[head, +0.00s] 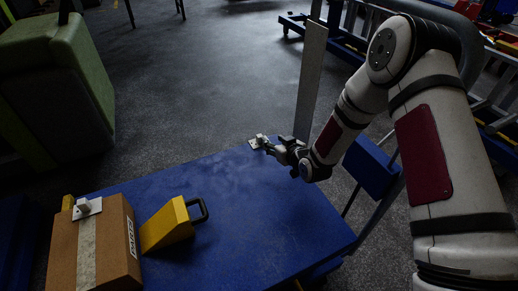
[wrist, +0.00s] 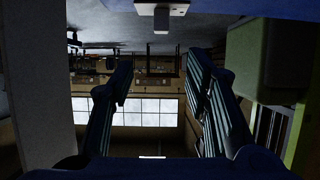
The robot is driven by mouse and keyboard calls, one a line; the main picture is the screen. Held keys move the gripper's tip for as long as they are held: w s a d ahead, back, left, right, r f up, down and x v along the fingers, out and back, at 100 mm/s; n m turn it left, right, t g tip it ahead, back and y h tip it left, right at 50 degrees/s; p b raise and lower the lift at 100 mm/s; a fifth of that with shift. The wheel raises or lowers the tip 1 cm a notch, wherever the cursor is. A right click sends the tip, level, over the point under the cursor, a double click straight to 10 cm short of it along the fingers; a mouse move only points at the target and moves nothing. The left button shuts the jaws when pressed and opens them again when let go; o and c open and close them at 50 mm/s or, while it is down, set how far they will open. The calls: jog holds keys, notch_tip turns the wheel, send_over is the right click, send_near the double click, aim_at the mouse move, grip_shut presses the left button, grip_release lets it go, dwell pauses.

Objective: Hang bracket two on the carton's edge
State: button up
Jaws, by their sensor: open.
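A small white bracket (head: 258,141) lies at the far edge of the blue trolley top (head: 250,215). It also shows at the top of the wrist view (wrist: 162,10), beyond the fingertips and not between them. My gripper (head: 273,147) is close beside this bracket. In the wrist view my gripper (wrist: 158,75) has its two fingers spread with nothing between them. The brown carton (head: 115,240) stands at the near left of the trolley top. Another white bracket (head: 87,208) sits at the carton's top far edge. I cannot read which bracket is which.
A yellow wedge (head: 165,226) with a black handle stands right of the carton. The middle and right of the blue top are clear. A grey upright post (head: 310,80) rises behind my gripper. A green padded seat (head: 60,85) stands on the floor at the far left.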

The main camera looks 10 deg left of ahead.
jog(key=shift+s+a+f, duration=0.1)
jog(key=shift+a+f, duration=0.15)
jog(key=shift+f, duration=0.5)
jog(key=shift+w+a+f+b, duration=0.2)
jog(key=shift+w+a+b, duration=0.05)
jog(key=shift+b, duration=0.05)
jog(key=b, duration=0.2)
send_near(259, 135)
jog(key=x, duration=0.4)
jog(key=shift+a+f, duration=0.25)
jog(key=shift+a, duration=0.05)
jog(key=shift+b+x, duration=1.8)
jog(key=shift+x, duration=1.15)
jog(key=shift+w+d+r, duration=0.1)
jog(key=shift+w+d, duration=0.05)
jog(key=shift+w, duration=0.05)
grip_shut()
